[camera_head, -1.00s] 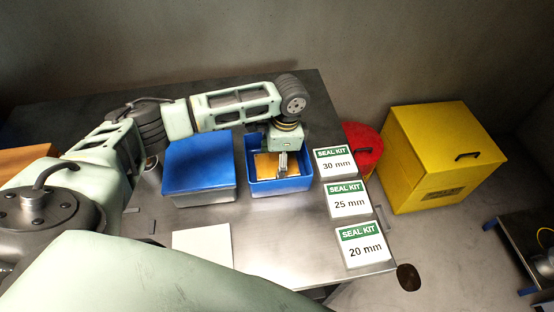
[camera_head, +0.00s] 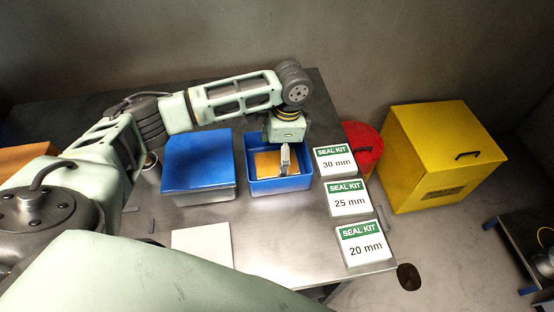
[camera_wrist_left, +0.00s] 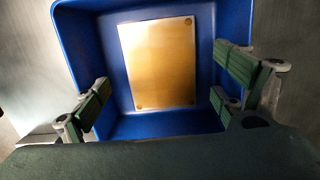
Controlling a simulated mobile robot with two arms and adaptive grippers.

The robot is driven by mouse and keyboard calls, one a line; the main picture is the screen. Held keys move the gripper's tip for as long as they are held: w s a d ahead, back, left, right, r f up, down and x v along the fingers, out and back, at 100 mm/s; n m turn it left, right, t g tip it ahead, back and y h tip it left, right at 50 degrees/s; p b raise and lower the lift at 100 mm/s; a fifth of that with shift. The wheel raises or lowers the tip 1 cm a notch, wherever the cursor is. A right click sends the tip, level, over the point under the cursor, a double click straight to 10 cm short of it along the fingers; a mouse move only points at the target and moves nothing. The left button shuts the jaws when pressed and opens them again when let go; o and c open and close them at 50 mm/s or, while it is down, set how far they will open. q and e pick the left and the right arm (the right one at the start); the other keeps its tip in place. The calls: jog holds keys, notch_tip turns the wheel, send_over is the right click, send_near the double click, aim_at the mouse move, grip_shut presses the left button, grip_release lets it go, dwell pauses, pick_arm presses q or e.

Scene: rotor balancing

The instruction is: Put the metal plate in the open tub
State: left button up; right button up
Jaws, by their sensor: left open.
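The open blue tub (camera_head: 280,185) stands on the metal table, and it also fills the middle of the left wrist view (camera_wrist_left: 80,45). The metal plate (camera_head: 266,162), flat and golden with small round marks near its corners, lies inside the tub; in the left wrist view (camera_wrist_left: 157,62) it appears flat on the tub's floor. My left gripper (camera_head: 285,172) is above the tub. Its padded fingers are spread wide in the left wrist view (camera_wrist_left: 165,95), with nothing between them, and the plate lies below them. My right gripper is not in view.
A closed blue-lidded tub (camera_head: 198,165) stands just left of the open one. Seal kit boxes marked 30 mm (camera_head: 334,162), 25 mm (camera_head: 348,199) and 20 mm (camera_head: 363,243) line the right edge. A pale sheet (camera_head: 203,247) lies in front. A yellow bin (camera_head: 440,160) stands beyond the table.

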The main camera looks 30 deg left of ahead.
pick_arm(q)
notch_tip(320, 180, up, 9)
jog(key=d+b, duration=0.1)
jog(key=shift+w+r, duration=0.2)
jog(key=shift+w, duration=0.15)
jog(key=shift+f, duration=0.1)
